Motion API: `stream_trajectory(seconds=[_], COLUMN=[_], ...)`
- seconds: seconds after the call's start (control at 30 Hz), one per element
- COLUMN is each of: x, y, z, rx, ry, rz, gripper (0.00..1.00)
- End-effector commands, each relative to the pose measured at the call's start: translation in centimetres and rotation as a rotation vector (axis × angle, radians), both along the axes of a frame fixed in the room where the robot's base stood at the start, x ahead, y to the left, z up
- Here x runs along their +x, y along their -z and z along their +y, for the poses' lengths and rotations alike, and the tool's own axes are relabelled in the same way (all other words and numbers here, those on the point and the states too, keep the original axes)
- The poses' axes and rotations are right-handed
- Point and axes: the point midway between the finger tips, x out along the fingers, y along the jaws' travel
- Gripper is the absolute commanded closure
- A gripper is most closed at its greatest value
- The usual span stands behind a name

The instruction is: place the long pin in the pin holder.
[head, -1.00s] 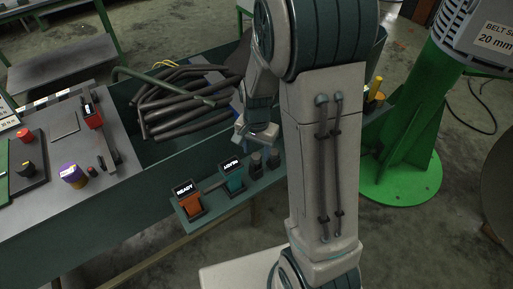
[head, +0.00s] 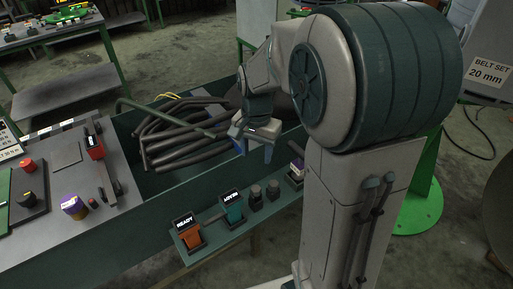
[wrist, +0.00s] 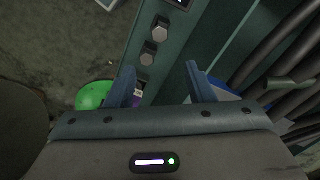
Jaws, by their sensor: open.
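My gripper (head: 256,148) points down with its blue fingers apart and nothing between them, above the narrow front ledge (head: 226,222) of the green bench. Its open fingers also show in the wrist view (wrist: 158,88). Two short dark hexagonal-headed pieces stand on the ledge, the left one (head: 255,198) and the right one (head: 273,188); the wrist view shows them beyond the fingers. A purple block with a white label (head: 296,172) stands right of them, partly covered by a finger in the wrist view. I cannot tell which piece is the long pin or the pin holder.
A control panel with knobs lies left. A green machine base (head: 417,212) stands right.

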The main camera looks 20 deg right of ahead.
Motion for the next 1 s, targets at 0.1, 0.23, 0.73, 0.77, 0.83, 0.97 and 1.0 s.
stream_trajectory(seconds=[0.1, 0.23, 0.73, 0.77, 0.83, 0.97, 1.0], x=[-0.3, -2.1, -13.6, -13.8, -14.3, -14.6, -14.6], y=[-0.9, -2.1, -4.9, -4.8, -4.8, -4.7, -4.7], z=[0.0, 0.1, 0.4, 0.4, 0.4, 0.4, 0.4], rx=[0.002, 0.008, -0.077, -0.083, -0.092, -0.097, -0.097], ry=[-0.013, -0.096, -0.664, -0.680, -0.707, -0.724, -0.725], rz=[-0.007, -0.041, -0.245, -0.249, -0.256, -0.259, -0.259], gripper=[0.51, 0.51, 0.51, 0.51, 0.51, 0.51, 0.51])
